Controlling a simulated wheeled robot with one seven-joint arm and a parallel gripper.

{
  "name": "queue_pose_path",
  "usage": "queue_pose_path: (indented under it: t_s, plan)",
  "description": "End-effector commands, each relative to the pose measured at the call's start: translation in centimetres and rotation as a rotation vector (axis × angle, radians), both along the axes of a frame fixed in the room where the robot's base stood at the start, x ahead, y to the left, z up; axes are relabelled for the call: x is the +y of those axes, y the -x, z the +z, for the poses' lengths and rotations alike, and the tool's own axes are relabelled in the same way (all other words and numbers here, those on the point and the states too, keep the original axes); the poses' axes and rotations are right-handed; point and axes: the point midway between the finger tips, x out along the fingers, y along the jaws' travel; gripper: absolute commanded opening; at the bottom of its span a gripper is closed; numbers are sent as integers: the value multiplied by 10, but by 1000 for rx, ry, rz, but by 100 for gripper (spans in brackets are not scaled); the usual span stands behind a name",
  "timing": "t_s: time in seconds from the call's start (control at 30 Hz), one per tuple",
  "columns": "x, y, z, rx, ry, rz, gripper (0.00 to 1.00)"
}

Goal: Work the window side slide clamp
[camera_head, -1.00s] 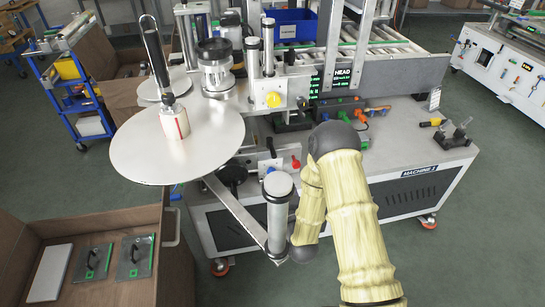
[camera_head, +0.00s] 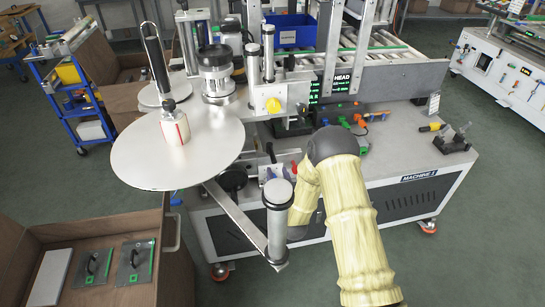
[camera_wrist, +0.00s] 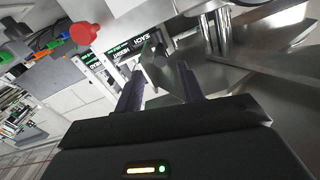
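My gripper (camera_wrist: 159,72) shows in the wrist view with its two dark fingers apart. A dark faceted piece (camera_wrist: 156,66) appears beyond and between the fingertips; I cannot tell whether it touches them. A red knob (camera_wrist: 83,33) is up and left of the fingers, and it also shows in the head view (camera_head: 294,168) on the labeller's front. In the head view my arm hides most of that area and the gripper is not clearly visible. I cannot tell for sure which fitting is the window side slide clamp.
A large pale disc (camera_head: 178,150) with a small roll overhangs the machine's left side. A roller post on a swing arm (camera_head: 279,222) stands close beside my forearm. Orange and green fittings (camera_head: 365,117) lie right of my elbow. An open brown crate (camera_head: 115,225) stands at lower left.

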Motion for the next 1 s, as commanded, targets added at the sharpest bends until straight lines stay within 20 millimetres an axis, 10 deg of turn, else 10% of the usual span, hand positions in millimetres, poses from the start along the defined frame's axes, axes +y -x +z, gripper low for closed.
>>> queue_pose_path:
  t_s: [0.5, 1.0]
  plan:
    - [21, -72, 0, -2, -1, 0, 39]
    - [24, -85, 0, 1, 0, 0, 33]
